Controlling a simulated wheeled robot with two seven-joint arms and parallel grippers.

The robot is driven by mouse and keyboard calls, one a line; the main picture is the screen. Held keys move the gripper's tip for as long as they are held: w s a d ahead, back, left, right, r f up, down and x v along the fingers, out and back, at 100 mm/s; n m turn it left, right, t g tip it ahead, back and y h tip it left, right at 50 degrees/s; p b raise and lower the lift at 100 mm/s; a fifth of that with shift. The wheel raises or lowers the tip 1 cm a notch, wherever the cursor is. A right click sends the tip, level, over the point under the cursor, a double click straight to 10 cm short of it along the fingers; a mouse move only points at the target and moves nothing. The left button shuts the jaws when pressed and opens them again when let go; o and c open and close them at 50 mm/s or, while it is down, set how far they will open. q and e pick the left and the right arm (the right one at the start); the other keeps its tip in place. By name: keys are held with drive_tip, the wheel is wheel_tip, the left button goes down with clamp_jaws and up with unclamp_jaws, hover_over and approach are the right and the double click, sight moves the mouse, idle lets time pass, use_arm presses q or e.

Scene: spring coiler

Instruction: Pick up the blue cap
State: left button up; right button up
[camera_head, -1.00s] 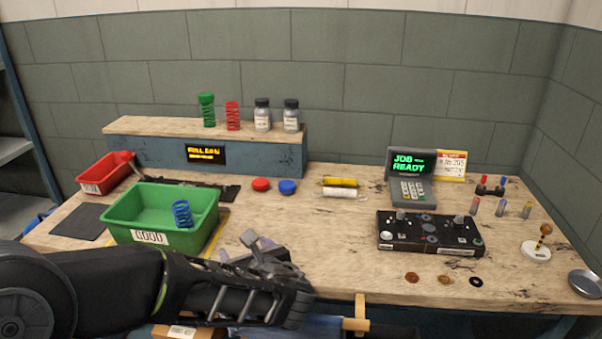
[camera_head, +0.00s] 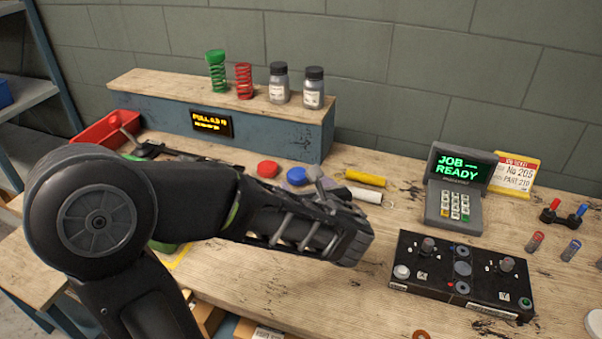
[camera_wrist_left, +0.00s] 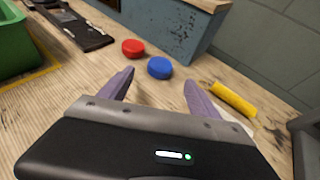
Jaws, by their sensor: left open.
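The blue cap (camera_head: 297,176) lies flat on the wooden workbench, just right of the red cap (camera_head: 267,169). In the left wrist view the blue cap (camera_wrist_left: 160,67) is ahead of my left gripper (camera_wrist_left: 155,84), beyond and between the lines of its two purple fingers. The fingers are apart with nothing between them. In the head view my left gripper (camera_head: 324,184) is near the blue cap, and its arm hides most of the green bin. My right gripper is not in view.
A yellow roll (camera_head: 365,178) and a white roll (camera_head: 364,195) lie right of the blue cap. Behind stands a blue-fronted shelf (camera_head: 262,138) with springs and two jars. A black control box (camera_head: 462,275) and a keypad terminal (camera_head: 455,190) stand to the right.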

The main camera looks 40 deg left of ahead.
sight(300, 178)
use_arm(q)
drive_tip(key=shift+x, duration=1.35)
drive_tip(key=shift+f, duration=0.1)
drive_tip(key=x, duration=0.5)
drive_tip(key=shift+f, duration=0.15)
drive_tip(key=shift+c, duration=0.4)
drive_tip(key=c, duration=1.4)
